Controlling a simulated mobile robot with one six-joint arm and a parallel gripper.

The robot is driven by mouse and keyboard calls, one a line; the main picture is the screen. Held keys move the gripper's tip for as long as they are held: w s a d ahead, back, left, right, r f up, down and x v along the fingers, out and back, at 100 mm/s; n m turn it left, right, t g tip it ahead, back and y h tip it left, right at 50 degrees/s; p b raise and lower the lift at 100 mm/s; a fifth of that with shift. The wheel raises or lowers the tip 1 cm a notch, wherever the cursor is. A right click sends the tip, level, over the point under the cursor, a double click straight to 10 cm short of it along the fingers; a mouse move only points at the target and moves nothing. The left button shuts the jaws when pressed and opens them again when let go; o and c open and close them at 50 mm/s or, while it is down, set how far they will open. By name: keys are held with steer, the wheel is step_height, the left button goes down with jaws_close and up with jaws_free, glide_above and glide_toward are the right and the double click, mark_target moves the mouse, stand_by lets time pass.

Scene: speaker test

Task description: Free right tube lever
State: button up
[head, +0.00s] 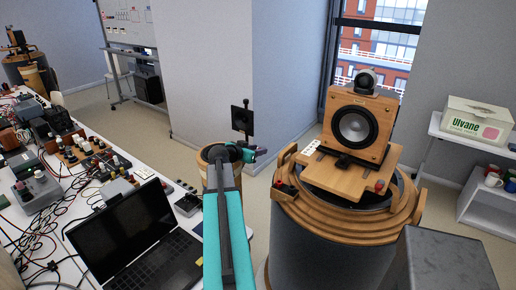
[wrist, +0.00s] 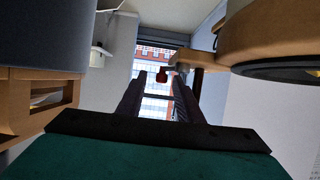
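A wooden-ringed grey tube (head: 335,250) stands right of centre in the head view, with a wooden board and a speaker (head: 355,125) on top. A small lever with a red knob (head: 380,185) shows at its right front. Another dark lever with red (head: 283,187) is at its left. My gripper (head: 262,151) is left of the tube, apart from it, pointing right. In the wrist view its two dark fingers (wrist: 160,82) are apart and hold nothing. A small reddish-brown piece (wrist: 162,75) shows between the fingertips; I cannot tell which part it is or how far.
A cluttered table (head: 50,215) with a laptop (head: 135,240) lies left. A grey box (head: 440,260) stands at front right, close to the tube. A white shelf (head: 455,140) with a carton (head: 477,120) is at far right. Wooden parts flank the wrist view on both sides.

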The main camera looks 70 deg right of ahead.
steer(key=shift+d, duration=0.1)
jaws_close()
steer(key=shift+f, duration=0.1)
steer(key=shift+s+f+b, duration=0.1)
steer(key=shift+f+b, duration=0.05)
steer(key=shift+b, duration=0.35)
steer(key=shift+n+t+b, duration=0.5)
steer(key=shift+t+b, duration=0.1)
steer(key=shift+b, duration=0.1)
steer(key=shift+d+n+t+b, duration=0.25)
steer(key=shift+n+t+b, duration=0.25)
steer(key=shift+n+t, duration=0.45)
steer(key=shift+w+t, duration=0.2)
steer(key=shift+t, duration=0.05)
